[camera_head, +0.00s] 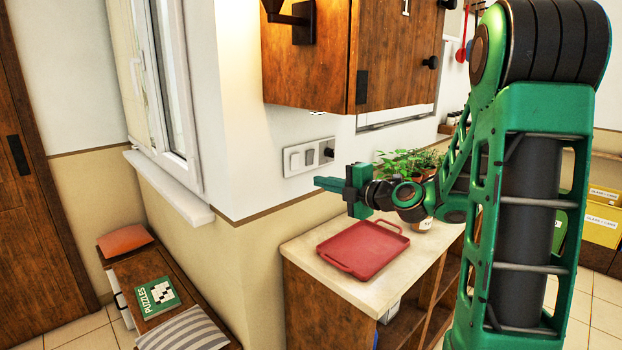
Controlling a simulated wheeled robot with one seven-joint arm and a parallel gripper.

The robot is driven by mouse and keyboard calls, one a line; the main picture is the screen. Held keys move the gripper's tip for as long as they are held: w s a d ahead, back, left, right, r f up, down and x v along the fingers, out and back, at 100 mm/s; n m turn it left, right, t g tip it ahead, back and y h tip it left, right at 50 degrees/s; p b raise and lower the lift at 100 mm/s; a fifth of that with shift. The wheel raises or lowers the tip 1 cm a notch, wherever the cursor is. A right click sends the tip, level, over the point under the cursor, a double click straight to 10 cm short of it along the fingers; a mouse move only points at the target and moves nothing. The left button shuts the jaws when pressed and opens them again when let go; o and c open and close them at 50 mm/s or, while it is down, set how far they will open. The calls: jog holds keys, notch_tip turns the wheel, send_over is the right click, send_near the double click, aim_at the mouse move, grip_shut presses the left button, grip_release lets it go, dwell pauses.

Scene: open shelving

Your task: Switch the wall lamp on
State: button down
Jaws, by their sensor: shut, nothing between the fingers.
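A dark wall lamp (291,22) is mounted on the side of the wooden wall cabinet at the top; its upper part is cut off by the frame. Below the cabinet, a white switch plate (309,157) with a white switch, a grey switch and a dark socket is fixed to the wall. My green gripper (318,182) is shut and empty.
A red tray (363,248) lies on the counter (310,255) below my gripper. A potted plant (408,163) stands behind my wrist. The wooden wall cabinet (330,60) overhangs above. A window sill (170,190) and a bench (140,265) with a puzzle book are to the left.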

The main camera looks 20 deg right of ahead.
jog(key=v, duration=0.3)
jog(key=f+v, duration=0.1)
jog(key=v, duration=0.1)
jog(key=shift+s+f, duration=0.1)
jog(key=shift+s, duration=0.35)
jog(key=s+a+f+m+g+h, duration=0.2)
jog(key=s+a+f+m+g, duration=0.1)
jog(key=s+f+m+g, duration=0.8)
jog(key=s+d+m+g+h, duration=0.1)
jog(key=s+d+m+g, duration=0.1)
jog(key=s+m, duration=0.6)
jog(key=s+d+m+g+h, duration=0.2)
jog(key=s+m, duration=0.7)
jog(key=s, duration=0.6)
jog(key=shift+d+f+g, duration=0.25)
jog(key=shift+d+g, duration=0.2)
jog(key=shift+g, duration=0.05)
